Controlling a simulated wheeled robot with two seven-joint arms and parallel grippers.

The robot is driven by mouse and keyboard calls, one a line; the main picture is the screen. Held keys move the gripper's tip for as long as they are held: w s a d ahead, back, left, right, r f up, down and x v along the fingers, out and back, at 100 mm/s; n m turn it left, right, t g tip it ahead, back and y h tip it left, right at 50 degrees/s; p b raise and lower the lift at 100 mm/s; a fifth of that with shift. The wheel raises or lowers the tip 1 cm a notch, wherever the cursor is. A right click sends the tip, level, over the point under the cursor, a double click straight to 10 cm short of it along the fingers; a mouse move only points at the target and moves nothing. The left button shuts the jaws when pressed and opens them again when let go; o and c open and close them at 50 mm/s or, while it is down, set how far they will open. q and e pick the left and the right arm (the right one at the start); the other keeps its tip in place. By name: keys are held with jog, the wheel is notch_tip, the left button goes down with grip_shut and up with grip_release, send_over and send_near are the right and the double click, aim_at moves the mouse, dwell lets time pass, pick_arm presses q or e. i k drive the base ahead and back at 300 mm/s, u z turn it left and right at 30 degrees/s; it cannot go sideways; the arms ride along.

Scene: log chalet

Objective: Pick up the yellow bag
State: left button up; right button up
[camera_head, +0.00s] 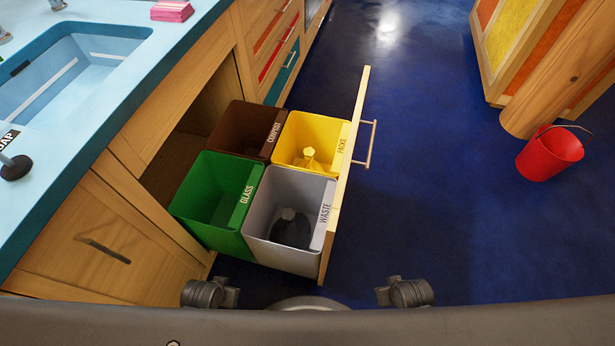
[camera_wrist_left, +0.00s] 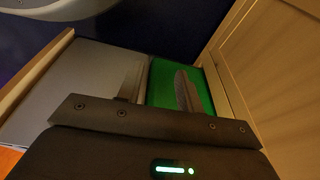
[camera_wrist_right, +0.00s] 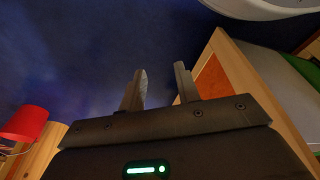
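The yellow bag (camera_head: 309,160) sits inside the yellow bin (camera_head: 325,126), labelled PACKS, in a pulled-out drawer. Its knotted top points up, and its lower part is partly hidden by the bin wall. My left gripper (camera_wrist_left: 158,88) is open and empty; its fingers are apart, with the grey and green bins showing beyond them. My right gripper (camera_wrist_right: 160,86) is open and empty, with blue floor beyond its fingers and the wooden drawer front at its right. I cannot clearly make out either gripper in the head view.
Beside the yellow bin stand a brown bin (camera_head: 240,128), a green bin (camera_head: 212,200) and a grey bin (camera_head: 285,190) holding a dark bag (camera_head: 291,230). The drawer front (camera_head: 347,165) has a handle. A red bucket (camera_head: 549,154) stands right; blue floor between is clear.

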aim_at(309, 163)
jog(key=u, duration=0.05)
jog(key=k, duration=1.1)
jog(key=z, duration=0.75)
jog(key=i, duration=1.3)
jog(key=u, duration=0.7)
